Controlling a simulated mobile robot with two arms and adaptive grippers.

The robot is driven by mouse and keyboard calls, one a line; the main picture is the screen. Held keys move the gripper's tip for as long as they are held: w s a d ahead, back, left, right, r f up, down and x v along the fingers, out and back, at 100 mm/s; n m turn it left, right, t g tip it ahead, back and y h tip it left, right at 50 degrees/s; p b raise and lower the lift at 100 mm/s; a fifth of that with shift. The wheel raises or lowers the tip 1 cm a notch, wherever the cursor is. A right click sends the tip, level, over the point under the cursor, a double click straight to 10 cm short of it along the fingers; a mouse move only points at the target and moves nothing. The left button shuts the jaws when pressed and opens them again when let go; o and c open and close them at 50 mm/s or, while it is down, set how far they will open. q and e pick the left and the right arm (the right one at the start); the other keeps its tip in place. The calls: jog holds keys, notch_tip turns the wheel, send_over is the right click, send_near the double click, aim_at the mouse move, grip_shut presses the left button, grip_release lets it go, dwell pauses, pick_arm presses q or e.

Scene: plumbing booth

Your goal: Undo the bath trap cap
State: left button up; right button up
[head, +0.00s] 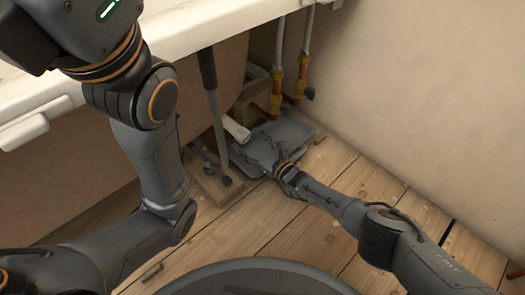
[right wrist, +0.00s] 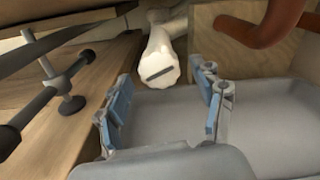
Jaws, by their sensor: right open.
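The white trap (head: 236,128) sticks out from under the bath beside the copper pipework. In the right wrist view its round white cap (right wrist: 160,66) faces me, with a dark slot across it. My right gripper (head: 259,150) is low over the grey tray, just short of the cap. In the right wrist view my right gripper (right wrist: 162,88) is open and empty, one blue-padded finger either side of the line to the cap, apart from it. My left arm rises at the left of the head view; its fingers are out of frame.
A grey tray (head: 291,130) lies on the floorboards under the trap. Bath support legs on a wooden board (right wrist: 115,68) stand close left of the cap. Floorboards (head: 330,235) in front are clear.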

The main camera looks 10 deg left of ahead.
jog(key=v, duration=1.1)
jog(key=shift+s+d, duration=0.25)
jog(key=shift+r, duration=0.1)
